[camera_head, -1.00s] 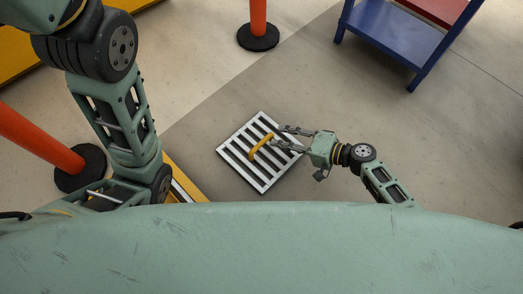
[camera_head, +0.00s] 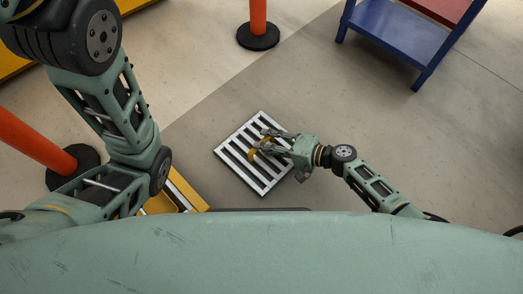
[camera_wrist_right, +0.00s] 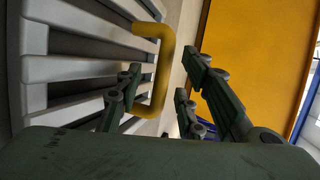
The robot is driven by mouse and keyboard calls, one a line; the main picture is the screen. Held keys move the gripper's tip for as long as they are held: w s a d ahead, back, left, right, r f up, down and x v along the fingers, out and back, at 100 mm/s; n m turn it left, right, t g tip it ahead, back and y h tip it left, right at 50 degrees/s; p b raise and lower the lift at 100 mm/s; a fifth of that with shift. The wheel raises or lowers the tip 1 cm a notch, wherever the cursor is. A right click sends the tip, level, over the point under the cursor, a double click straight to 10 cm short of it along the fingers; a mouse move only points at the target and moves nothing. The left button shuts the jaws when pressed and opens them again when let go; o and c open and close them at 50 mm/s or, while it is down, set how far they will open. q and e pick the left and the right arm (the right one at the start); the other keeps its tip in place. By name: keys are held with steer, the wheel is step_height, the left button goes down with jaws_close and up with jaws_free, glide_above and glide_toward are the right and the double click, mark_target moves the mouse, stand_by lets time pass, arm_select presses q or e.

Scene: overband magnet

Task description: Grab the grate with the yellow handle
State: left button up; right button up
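The grate (camera_head: 239,171), white with dark slots, lies on the floor in the middle of the head view. Its yellow handle (camera_head: 252,155) is partly hidden by my right gripper (camera_head: 261,140), which is over the grate. In the right wrist view, the yellow handle (camera_wrist_right: 165,50) stands out from the white slats of the grate (camera_wrist_right: 75,69). The fingers of my right gripper (camera_wrist_right: 160,82) are spread, one side overlapping the handle and the other beyond it; contact cannot be told. My left arm shows at the left, but its gripper is not in view.
An orange post (camera_head: 258,18) on a black base stands beyond the grate, and another orange post (camera_head: 35,139) stands at the left. A blue step stand (camera_head: 395,28) is at the upper right. A yellow edged piece (camera_head: 187,187) lies near my left arm.

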steer(key=shift+c, duration=0.3)
steer(key=c, duration=0.7)
jaws_close()
steer(key=shift+s+d+f, duration=0.1)
steer(key=shift+d+f, duration=0.05)
